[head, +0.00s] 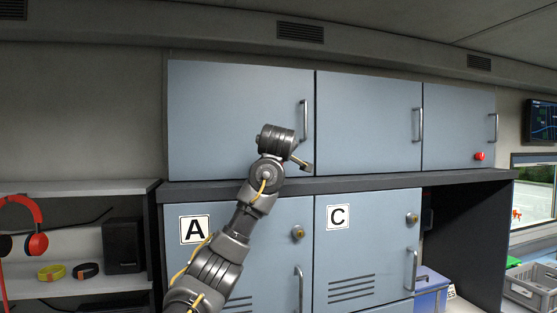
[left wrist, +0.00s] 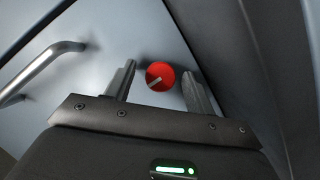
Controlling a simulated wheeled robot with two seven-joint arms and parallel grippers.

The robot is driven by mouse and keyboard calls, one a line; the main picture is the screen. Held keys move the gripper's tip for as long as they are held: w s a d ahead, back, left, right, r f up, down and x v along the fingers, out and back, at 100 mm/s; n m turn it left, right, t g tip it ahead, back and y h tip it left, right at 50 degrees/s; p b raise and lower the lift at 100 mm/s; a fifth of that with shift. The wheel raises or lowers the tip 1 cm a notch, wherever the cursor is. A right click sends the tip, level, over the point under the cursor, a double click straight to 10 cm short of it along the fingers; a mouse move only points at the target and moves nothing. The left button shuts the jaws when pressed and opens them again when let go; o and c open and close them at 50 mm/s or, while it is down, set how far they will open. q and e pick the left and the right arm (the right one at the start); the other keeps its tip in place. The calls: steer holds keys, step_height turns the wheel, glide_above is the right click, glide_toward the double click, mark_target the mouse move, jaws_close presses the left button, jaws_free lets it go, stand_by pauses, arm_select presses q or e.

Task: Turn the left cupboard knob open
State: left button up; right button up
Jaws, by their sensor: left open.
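The left upper cupboard door (head: 225,110) is blue-grey and closed, with a vertical metal handle (head: 304,121) near its right edge. A round red knob (left wrist: 166,71) with a pale pointer shows in the left wrist view, on a blue-grey panel to the right of a handle (left wrist: 42,68). My left gripper (left wrist: 159,72) is open, with one finger on each side of the red knob; I cannot tell whether they touch it. In the head view my left gripper (head: 301,163) is at that door's lower right corner, and no knob shows there. My right gripper is not in view.
The middle (head: 370,120) and right (head: 458,125) upper doors are closed; the right one has a red knob (head: 480,156). Lower lockers A (head: 195,229) and C (head: 338,217) stand below a dark ledge (head: 400,181). A dark surface runs close along the wrist view's right side.

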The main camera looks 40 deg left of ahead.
arm_select(q)
steer(key=shift+s, duration=0.1)
steer(key=c, duration=1)
steer(key=m+g, duration=0.1)
steer(key=m, duration=0.1)
steer(key=shift+r+m+g, duration=0.1)
steer(key=shift+m+g, duration=0.2)
steer(key=shift+g, duration=0.1)
steer(key=m+g+y, duration=0.1)
steer(key=m+g, duration=0.1)
steer(key=m, duration=0.1)
steer(key=shift+d, duration=0.1)
steer(key=m+y, duration=0.1)
steer(key=m+g, duration=0.1)
steer(key=m, duration=0.1)
steer(key=shift+w+g+y, duration=0.3)
steer(key=shift+y, duration=0.1)
steer(key=m+g+y, duration=0.1)
steer(key=m, duration=0.2)
steer(key=shift+d+y+b, duration=0.15)
steer(key=shift+y+b, duration=0.15)
steer(key=shift+y, duration=0.1)
steer(key=shift+m+g, duration=0.3)
steer(key=shift+m, duration=0.1)
steer(key=o, duration=1)
